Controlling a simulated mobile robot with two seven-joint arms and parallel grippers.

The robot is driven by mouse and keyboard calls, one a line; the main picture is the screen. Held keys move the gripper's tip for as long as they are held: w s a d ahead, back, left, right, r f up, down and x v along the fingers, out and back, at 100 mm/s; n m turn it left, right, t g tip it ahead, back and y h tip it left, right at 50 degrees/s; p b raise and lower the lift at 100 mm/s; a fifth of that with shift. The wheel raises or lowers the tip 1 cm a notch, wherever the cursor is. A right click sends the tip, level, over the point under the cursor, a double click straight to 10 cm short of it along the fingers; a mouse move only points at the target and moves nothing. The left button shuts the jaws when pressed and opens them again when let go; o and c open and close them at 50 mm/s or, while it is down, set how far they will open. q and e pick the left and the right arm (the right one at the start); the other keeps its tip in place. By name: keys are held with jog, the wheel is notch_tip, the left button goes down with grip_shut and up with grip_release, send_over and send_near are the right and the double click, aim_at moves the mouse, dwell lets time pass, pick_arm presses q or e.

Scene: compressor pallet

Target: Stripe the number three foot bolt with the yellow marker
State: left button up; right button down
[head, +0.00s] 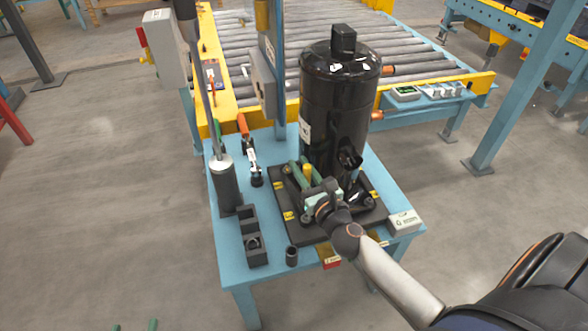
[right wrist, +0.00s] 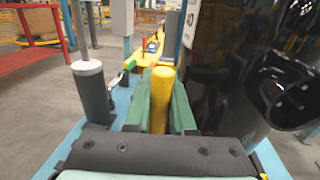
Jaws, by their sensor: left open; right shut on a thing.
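A tall black compressor (head: 338,105) stands upright on a dark base plate (head: 310,234) on the blue table. Small yellow tags (head: 290,216) sit around the plate's edges; their numbers are too small to read, so I cannot tell which foot bolt is number three. My right gripper (head: 308,176) is shut on the yellow marker (right wrist: 162,98), in front of the compressor's lower left side. The marker stands roughly upright between the green fingers; its lower end is hidden. My left gripper (head: 134,326) shows only two green fingertips, apart and empty, at the bottom edge, away from the table.
A grey cylinder tool (head: 226,185) hangs at the table's left. A black two-part holder (head: 254,240), a small black cup (head: 292,256) and an orange-handled tool (head: 245,130) are nearby. A white box (head: 404,222) sits right. A roller conveyor (head: 260,50) lies behind.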

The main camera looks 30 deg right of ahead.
pick_arm(q)
jog(key=shift+s+f, duration=0.2)
jog(key=shift+f, duration=0.1)
pick_arm(e)
jog(key=shift+w+d+f, duration=0.2)
jog(key=shift+d+f, duration=0.1)
jog(key=shift+f, duration=0.05)
pick_arm(q)
jog(key=shift+f, duration=0.1)
notch_tip(320, 180, up, 19)
jog(key=w+m+t+h+b, duration=0.1)
jog(key=m+t+h+b, duration=0.2)
jog(key=t, duration=0.4)
jog(key=shift+w+d+f+h, duration=0.15)
jog(key=shift+w+d+h, duration=0.25)
jog(key=shift+h, duration=0.1)
pick_arm(e)
jog(key=shift+f, duration=2)
pick_arm(q)
jog(key=shift+f, duration=0.15)
